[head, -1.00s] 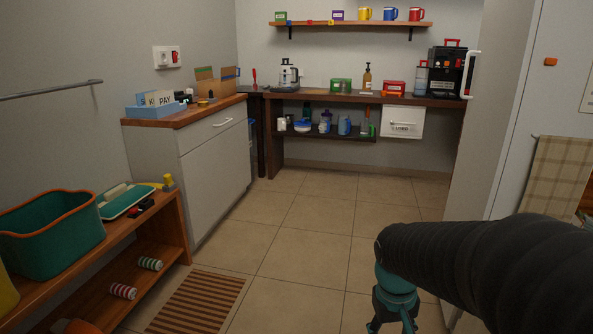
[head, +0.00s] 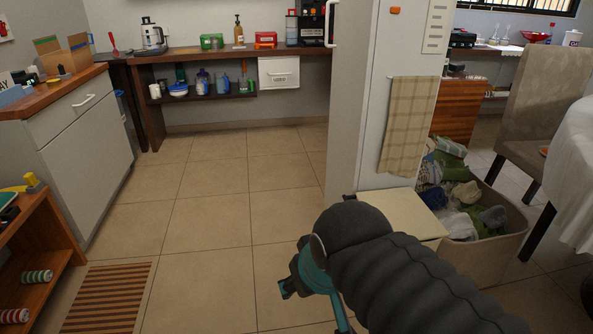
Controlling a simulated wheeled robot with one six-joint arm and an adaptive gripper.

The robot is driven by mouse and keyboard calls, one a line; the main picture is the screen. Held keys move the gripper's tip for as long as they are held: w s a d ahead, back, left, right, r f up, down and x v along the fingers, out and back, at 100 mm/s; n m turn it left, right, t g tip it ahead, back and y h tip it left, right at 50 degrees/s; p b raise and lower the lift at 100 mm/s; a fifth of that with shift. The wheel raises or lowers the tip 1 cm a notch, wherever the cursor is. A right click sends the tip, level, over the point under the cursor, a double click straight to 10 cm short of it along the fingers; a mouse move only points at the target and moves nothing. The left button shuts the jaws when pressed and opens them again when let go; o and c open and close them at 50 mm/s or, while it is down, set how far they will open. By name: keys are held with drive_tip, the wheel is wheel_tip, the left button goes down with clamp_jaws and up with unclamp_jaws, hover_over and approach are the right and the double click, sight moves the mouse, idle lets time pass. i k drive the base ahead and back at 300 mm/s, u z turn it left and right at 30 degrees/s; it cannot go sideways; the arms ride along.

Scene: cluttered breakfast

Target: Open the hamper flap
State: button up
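The hamper (head: 490,262) is a beige bin on the floor at the right, beside the white cabinet. Green, white and grey cloths (head: 462,200) fill its open right part. A flat cream panel (head: 403,212), which looks like its flap, lies level over the left part. My gripper (head: 285,290) is low in the middle of the head view, left of the hamper and apart from it in the picture. My dark arm hides the hamper's lower front. Only part of the teal gripper shows, so its opening is unclear.
A tall white cabinet (head: 365,110) with a hanging checked towel (head: 407,125) stands behind the panel. A chair (head: 545,110) and a white-clothed table (head: 575,180) are at the right. The tiled floor (head: 220,190) is clear in the middle. A slatted mat (head: 105,297) lies at lower left.

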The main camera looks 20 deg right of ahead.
sight(403, 206)
drive_tip(key=z, duration=1.35)
